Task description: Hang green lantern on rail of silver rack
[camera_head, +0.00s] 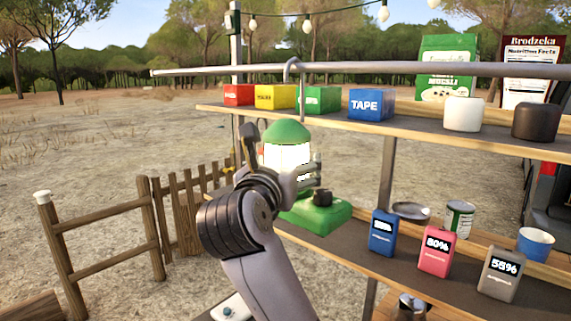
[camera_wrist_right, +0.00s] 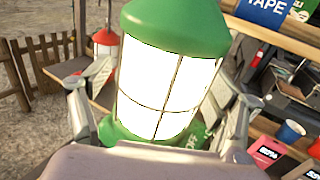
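The green lantern (camera_head: 287,133) has a green cap and a bright white caged body. It is upright below the rail (camera_head: 390,69) of the silver rack in the head view. A grey hook (camera_head: 291,68) sits over the rail above it; I cannot tell if it is joined to the lantern. My right gripper (camera_head: 278,160) has its fingers on both sides of the lantern's body. The lantern (camera_wrist_right: 172,75) fills the middle of the right wrist view, between the fingers (camera_wrist_right: 172,100), which appear to hold it. My left gripper is out of view.
The upper shelf (camera_head: 420,125) holds coloured boxes, including a blue tape box (camera_head: 370,105), and two cups. The lower shelf holds a green item (camera_head: 320,217), several small devices and a blue cup (camera_head: 535,245). A red lantern (camera_wrist_right: 106,42) shows behind. A wooden fence (camera_head: 105,235) stands left.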

